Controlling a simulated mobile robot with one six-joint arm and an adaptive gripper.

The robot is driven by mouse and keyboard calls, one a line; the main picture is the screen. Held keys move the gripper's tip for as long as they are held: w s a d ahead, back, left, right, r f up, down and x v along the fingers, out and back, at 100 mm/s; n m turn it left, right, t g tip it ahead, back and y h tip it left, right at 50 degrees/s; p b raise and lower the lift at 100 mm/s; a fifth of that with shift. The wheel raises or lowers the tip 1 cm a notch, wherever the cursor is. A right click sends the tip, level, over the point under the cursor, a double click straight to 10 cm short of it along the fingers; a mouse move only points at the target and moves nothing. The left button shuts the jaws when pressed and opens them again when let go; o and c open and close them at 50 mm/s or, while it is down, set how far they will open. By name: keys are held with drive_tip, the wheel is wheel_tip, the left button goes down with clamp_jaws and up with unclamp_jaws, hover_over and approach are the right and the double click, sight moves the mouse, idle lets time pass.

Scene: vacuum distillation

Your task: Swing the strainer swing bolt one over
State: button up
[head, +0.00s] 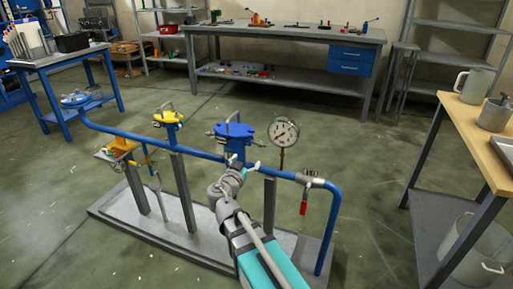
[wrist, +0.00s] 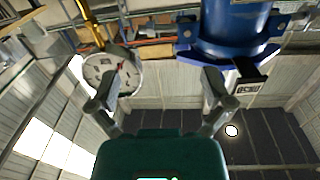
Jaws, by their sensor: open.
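The blue strainer (head: 232,131) stands on the blue pipe in the middle of the rig. Grey swing bolts (head: 212,134) show small at its left side. In the wrist view the blue strainer body (wrist: 236,28) fills the upper right, with bolt lugs (wrist: 186,30) at its flange. Which bolt the task means cannot be told. My gripper (head: 246,167) is just in front of and below the strainer. In the wrist view my gripper (wrist: 160,95) has its fingers wide apart with nothing between them. The right finger overlaps the strainer's lower edge in the picture; contact cannot be told.
A round pressure gauge (head: 283,132) stands right of the strainer and shows close to my left finger in the wrist view (wrist: 112,70). A yellow-topped valve (head: 168,117) is to the left. A red-handled valve (head: 304,203) hangs on the right pipe. Open floor surrounds the rig.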

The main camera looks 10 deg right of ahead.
drive_tip(key=x, duration=0.9)
drive_tip(key=c, duration=0.9)
